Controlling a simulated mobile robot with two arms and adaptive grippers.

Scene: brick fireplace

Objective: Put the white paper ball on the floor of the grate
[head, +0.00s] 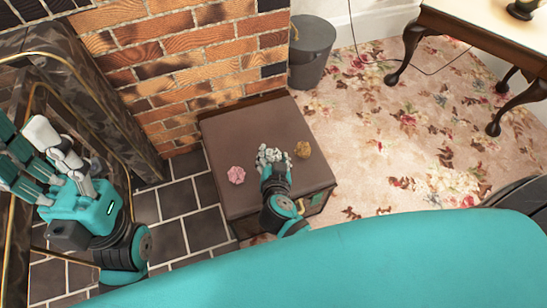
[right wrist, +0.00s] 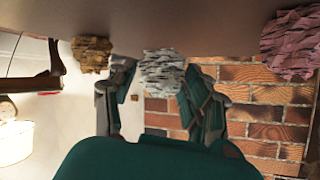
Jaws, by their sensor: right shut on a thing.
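The white paper ball (right wrist: 162,70) sits between the fingertips of my right gripper (right wrist: 158,85), which is shut on it, in the right wrist view. In the head view my right gripper (head: 273,165) is over the brown box top, with the ball (head: 271,154) partly hidden at its fingertips. I cannot tell whether the ball still touches the box top. My left gripper (head: 38,165) is at the far left, empty, its fingers spread, in front of the fireplace. The grate floor is not clearly visible.
A pink paper ball (head: 236,175) and a tan paper ball (head: 303,149) lie on the brown box (head: 228,132), either side of my right gripper. A brick wall (head: 190,70) stands behind. A brass-railed fireplace guard (head: 70,95) is at left. A grey bin (head: 311,50) stands behind the box.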

